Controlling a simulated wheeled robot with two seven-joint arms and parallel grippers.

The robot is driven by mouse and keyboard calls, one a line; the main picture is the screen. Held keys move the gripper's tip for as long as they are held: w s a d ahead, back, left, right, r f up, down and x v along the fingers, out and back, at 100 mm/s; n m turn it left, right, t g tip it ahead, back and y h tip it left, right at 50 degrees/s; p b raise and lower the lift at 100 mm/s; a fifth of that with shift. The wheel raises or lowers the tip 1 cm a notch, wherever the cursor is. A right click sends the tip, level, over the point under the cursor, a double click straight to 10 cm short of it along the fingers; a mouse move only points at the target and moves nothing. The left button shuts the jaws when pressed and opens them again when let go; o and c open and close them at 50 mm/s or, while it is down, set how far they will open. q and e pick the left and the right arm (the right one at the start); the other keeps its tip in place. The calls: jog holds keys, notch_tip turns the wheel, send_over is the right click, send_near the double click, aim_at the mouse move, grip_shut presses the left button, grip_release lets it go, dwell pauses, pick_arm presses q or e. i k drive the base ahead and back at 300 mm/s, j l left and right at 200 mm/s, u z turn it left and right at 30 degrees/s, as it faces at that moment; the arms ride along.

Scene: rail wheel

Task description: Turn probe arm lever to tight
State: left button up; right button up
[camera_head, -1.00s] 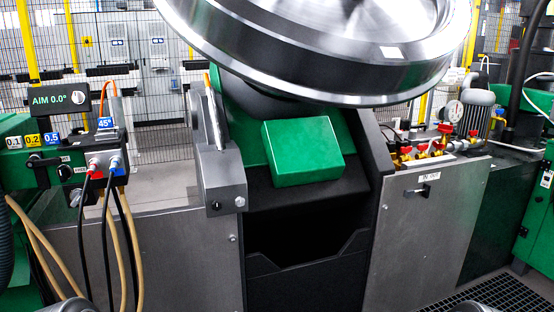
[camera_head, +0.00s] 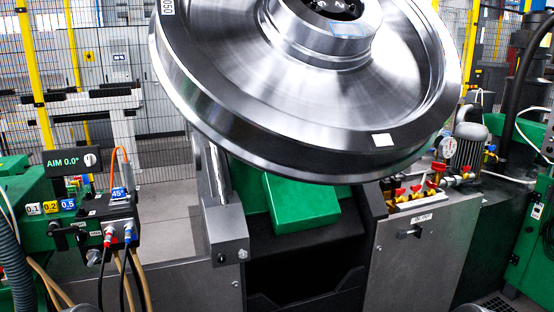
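The probe unit stands at the left, with a dark box (camera_head: 110,222) carrying a blue 45° tag and red and blue cable plugs. A small black lever (camera_head: 60,230) sticks out on the left of this box, below the 0.1, 0.2 and 0.5 tags (camera_head: 50,207). A black knob (camera_head: 80,236) sits beside it. The lettering by the lever is too small to read surely. An AIM 0.0° panel (camera_head: 70,162) with a pale dial is above.
A large shiny rail wheel (camera_head: 230,105) hangs tilted over the centre, above a green block (camera_head: 300,207) on a black stand. Grey cabinets (camera_head: 415,265) flank it. Red-handled valves (camera_head: 420,190) and a gauge are at right. Cables hang below the probe box.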

aim_at(53, 230)
jog(key=u, duration=1.25)
